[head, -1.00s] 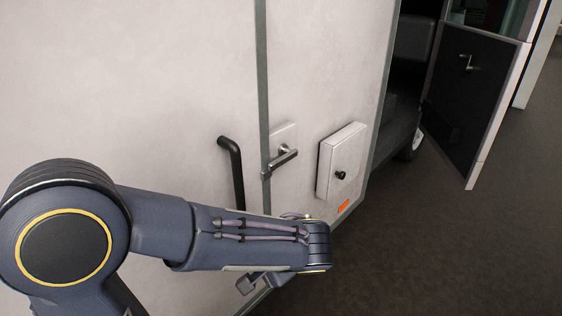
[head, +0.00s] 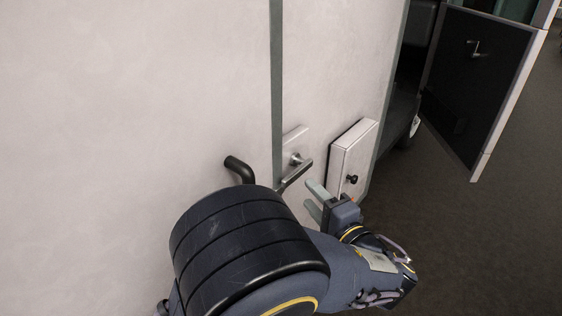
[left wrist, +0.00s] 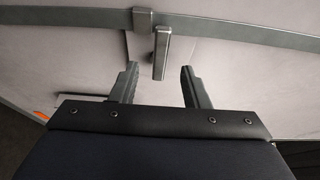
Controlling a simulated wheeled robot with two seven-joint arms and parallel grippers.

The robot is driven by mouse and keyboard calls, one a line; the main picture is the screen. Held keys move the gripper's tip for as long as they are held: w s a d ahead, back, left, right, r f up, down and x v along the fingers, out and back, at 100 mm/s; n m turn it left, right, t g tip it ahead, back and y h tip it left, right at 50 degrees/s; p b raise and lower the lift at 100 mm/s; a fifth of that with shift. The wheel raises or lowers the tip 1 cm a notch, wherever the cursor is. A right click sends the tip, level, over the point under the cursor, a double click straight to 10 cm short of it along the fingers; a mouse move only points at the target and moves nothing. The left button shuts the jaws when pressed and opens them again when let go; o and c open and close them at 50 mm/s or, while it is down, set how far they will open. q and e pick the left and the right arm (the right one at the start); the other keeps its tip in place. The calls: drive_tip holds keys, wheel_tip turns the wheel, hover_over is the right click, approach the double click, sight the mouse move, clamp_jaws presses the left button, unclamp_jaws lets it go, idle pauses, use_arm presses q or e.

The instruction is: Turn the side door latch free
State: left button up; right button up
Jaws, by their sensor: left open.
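The side door latch (head: 296,175) is a metal lever on a pale plate, beside the grey-green vertical seam of the white van side. In the head view its lever slants down to the left, towards the seam. My left gripper (head: 310,199) is open just below and right of the lever, its fingers pointing at the door. My right gripper is not in view.
A black grab handle (head: 240,168) is left of the seam, partly hidden by my left arm. A white box with a black knob (head: 352,160) sits close right of the gripper. An open dark door (head: 478,85) stands further right over free floor.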

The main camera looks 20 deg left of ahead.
sight(296, 178)
use_arm(q)
drive_tip(key=p+x, duration=0.1)
drive_tip(key=x, duration=0.7)
drive_tip(key=shift+d+r+p, duration=0.1)
drive_tip(key=shift+p, duration=0.25)
drive_tip(key=shift+w+a, duration=0.25)
drive_tip(key=shift+w, duration=0.05)
clamp_jaws()
